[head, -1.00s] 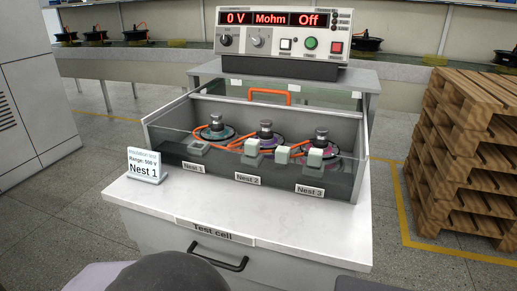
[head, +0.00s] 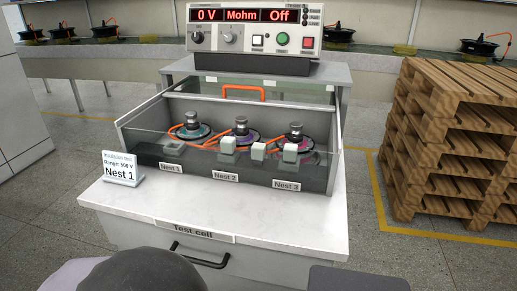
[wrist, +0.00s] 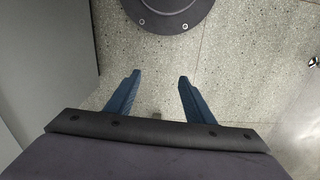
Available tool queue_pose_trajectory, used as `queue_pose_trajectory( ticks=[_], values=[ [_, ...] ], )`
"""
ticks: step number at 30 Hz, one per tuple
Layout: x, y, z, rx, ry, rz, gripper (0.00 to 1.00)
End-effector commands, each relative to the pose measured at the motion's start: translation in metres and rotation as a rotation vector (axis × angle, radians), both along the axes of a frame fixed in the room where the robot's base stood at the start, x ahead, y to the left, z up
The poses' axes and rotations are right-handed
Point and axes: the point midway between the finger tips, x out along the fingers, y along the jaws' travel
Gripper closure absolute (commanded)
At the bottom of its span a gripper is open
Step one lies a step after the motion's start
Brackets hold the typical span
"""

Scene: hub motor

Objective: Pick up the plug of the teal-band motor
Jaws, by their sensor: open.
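The teal-band motor (head: 191,130) sits at the left in the glass-fronted test cell, above the Nest 1 label. Orange cables (head: 208,148) run among the motors and small pale blocks at the front. I cannot tell which end is the teal motor's plug; a low grey-green block (head: 175,148) lies in front of this motor. A purple-band motor (head: 241,134) and a pink-band motor (head: 295,137) stand to its right. My gripper (wrist: 159,76) is open and empty over bare floor in the wrist view, away from the motors. It does not show in the head view.
A tester (head: 253,40) reading 0 V, Mohm, Off stands behind the cell. The orange handle (head: 243,91) is at the cell's back. A Nest 1 sign (head: 121,168) stands on the bench (head: 220,212). Pallets (head: 455,140) are stacked at right.

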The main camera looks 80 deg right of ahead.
Motion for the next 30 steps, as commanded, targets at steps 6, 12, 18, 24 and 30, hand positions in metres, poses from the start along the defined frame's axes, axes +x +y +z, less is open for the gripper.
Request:
queue_pose_trajectory(
  ticks=[6, 12, 18, 24, 30],
  values=[
    [-0.013, -0.046, 0.063, 0.005, 0.027, -0.220, 0.52],
    [-0.039, -0.090, 0.113, 0.021, 0.069, -0.460, 0.52],
    [-0.064, -0.135, 0.167, 0.037, 0.083, -0.698, 0.52],
    [-0.094, -0.185, 0.223, 0.043, 0.077, -0.934, 0.52],
    [-0.134, -0.241, 0.279, 0.025, 0.044, -1.159, 0.52]
  ],
)
